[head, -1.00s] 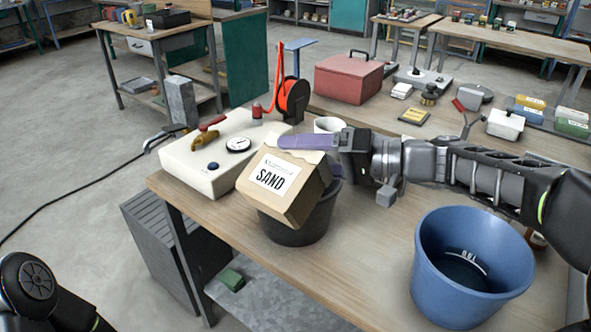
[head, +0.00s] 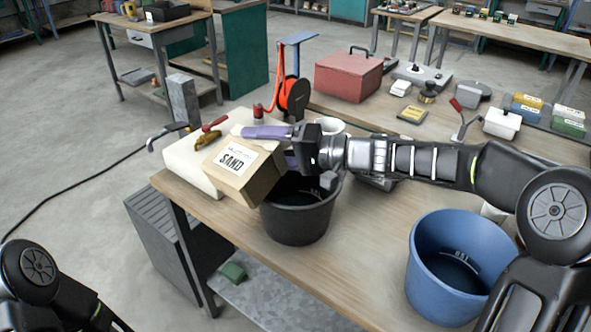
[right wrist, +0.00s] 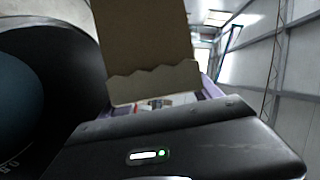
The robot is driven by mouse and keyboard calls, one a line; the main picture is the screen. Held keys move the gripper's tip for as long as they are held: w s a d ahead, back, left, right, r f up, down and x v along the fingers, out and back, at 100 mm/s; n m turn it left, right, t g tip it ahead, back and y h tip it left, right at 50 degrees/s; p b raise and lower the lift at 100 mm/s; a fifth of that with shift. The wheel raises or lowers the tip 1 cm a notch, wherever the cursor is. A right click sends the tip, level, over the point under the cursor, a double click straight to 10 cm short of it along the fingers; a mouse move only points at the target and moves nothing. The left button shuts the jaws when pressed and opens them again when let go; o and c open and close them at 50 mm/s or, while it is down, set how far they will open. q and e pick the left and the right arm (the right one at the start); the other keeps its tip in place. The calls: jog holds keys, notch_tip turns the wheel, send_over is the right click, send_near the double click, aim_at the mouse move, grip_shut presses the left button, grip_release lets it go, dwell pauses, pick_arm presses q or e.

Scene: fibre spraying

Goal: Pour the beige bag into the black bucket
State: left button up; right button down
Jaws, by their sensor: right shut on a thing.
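The beige bag (head: 238,172), labelled SAND, is tilted in the air at the upper left of the black bucket. My right gripper (head: 268,136) is shut on it near its torn upper edge. The bag also shows close up in the right wrist view (right wrist: 145,40). The black bucket (head: 298,222) stands upright on the wooden table, and most of its mouth is visible to the right of the bag. No sand is seen falling. The fingers of my left gripper are out of view; only part of the left arm shows at the lower left.
A blue bucket (head: 452,268) stands near the table's front right. A cream box (head: 186,158) with a red-handled valve lies behind the bag. An orange reel (head: 293,97) and a red toolbox (head: 352,72) stand farther back. Bare tabletop (head: 370,225) lies between the buckets.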

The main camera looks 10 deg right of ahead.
jog(key=shift+w+a, duration=0.25)
jog(key=shift+w, duration=0.1)
jog(key=shift+d+f, duration=0.15)
jog(key=shift+d, duration=0.1)
jog(key=shift+m, duration=0.3)
jog(key=shift+w+d+f+m+y+b, duration=0.4)
jog(key=shift+w+d+f+m+b, duration=0.1)
jog(key=shift+w+d+b, duration=0.15)
jog(key=shift+w+d+r+m+t+y+b, duration=0.15)
jog(key=shift+d+m+t+y+b, duration=0.15)
jog(key=shift+m, duration=0.5)
jog(key=shift+w+d+m+t+y+b, duration=0.1)
jog(key=shift+w+m+y+b, duration=0.2)
jog(key=shift+m, duration=0.5)
jog(key=shift+d+m+t+b, duration=0.3)
jog(key=shift+d+m, duration=0.05)
jog(key=shift+m, duration=0.55)
dwell(0.7)
jog(key=s+d+r+m+p, duration=0.1)
jog(key=s+d+r+m, duration=0.1)
jog(key=s+d, duration=0.5)
jog(key=shift+s+d+r+t+y, duration=0.2)
jog(key=shift+s+r+t+y, duration=0.15)
jog(key=shift+s+r, duration=0.2)
